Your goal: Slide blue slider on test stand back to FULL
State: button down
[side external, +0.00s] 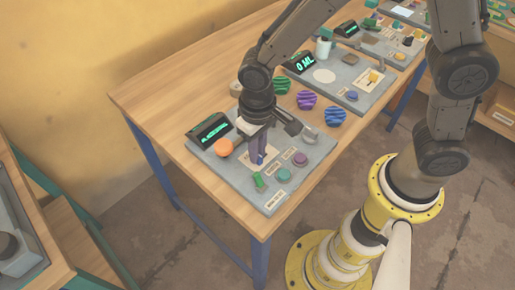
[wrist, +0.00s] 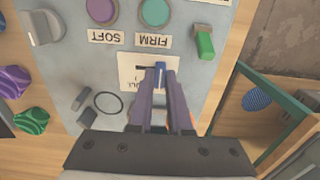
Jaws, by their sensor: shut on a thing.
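The test stand is a grey panel (side external: 290,178) on the wooden table, with a small green-lit display at its left. It also fills much of the wrist view (wrist: 75,65). The blue slider (wrist: 160,69) sits in a dark slot on a white label plate (wrist: 128,62), with slot showing to its left in the wrist view. Upside-down lettering near the slot's left end is partly hidden by a finger. My gripper (wrist: 158,76) has its purple fingers around the blue slider. In the side view my gripper (side external: 258,162) points down onto the panel, largely hiding the slider.
The panel also carries a purple button (wrist: 101,10), a teal button (wrist: 155,11), a green switch (wrist: 205,42), a grey knob (wrist: 42,27) and an orange ball-like knob (side external: 224,147). Wavy coloured pieces (side external: 306,100) lie behind it. A second panel (side external: 340,78) stands farther back.

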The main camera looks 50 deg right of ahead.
jog(key=shift+d, duration=1.95)
jog(key=c, duration=0.8)
grip_release()
jog(key=shift+c, duration=0.2)
jog(key=shift+r, duration=0.1)
notch_tip(320, 180, up, 14)
